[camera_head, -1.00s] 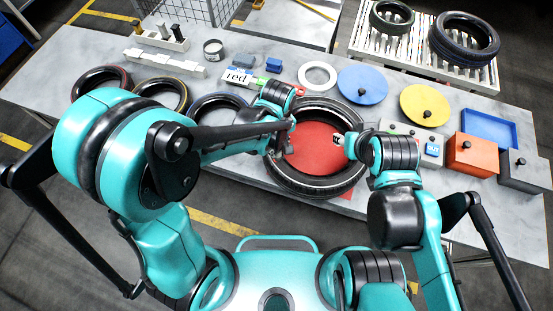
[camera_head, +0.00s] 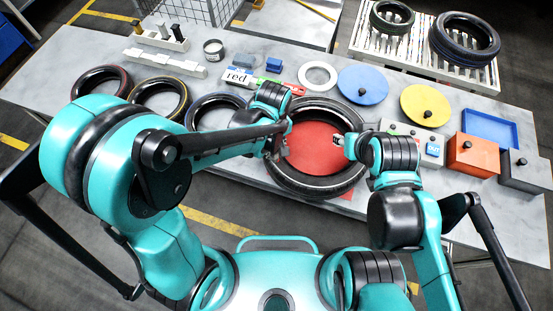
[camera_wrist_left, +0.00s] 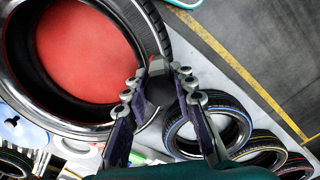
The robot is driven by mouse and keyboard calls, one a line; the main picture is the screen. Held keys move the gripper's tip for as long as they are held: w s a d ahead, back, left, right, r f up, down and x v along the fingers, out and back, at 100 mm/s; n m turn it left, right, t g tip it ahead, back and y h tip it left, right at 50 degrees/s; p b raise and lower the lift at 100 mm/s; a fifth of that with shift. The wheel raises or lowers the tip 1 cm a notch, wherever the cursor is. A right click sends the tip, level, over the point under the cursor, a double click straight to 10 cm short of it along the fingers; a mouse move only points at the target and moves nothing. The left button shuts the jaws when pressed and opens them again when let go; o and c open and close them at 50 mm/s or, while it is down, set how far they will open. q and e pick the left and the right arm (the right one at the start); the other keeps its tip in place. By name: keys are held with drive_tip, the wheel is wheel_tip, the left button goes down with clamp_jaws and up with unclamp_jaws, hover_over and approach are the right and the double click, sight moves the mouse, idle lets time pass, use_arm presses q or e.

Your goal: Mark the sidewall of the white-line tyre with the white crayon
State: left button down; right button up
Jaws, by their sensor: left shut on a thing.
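The large black tyre (camera_head: 300,189) with a thin white line lies flat on the table before me, around a red disc (camera_head: 314,150). My left gripper (camera_head: 277,147) is at the tyre's left rim. Contact with the sidewall cannot be told. My right gripper (camera_head: 343,143) is at the tyre's right inner edge; its finger opening is not clear.
Three smaller tyres with red, yellow and blue lines lie to the left, the blue one (camera_head: 190,112) nearest. An orange box (camera_head: 472,157) stands at right.

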use_arm(q)
drive_tip(key=shift+d, duration=0.15)
drive_tip(key=shift+w+d, duration=0.1)
drive_tip(key=shift+w, duration=0.05)
drive_tip(key=shift+w+d+b, duration=0.2)
drive_tip(key=shift+d+b, duration=0.1)
drive_tip(key=shift+b, duration=0.05)
idle(0.4)
wheel_tip(320, 180, up, 7)
drive_tip(key=p, duration=0.5)
drive_tip(key=shift+r, duration=0.1)
idle(0.9)
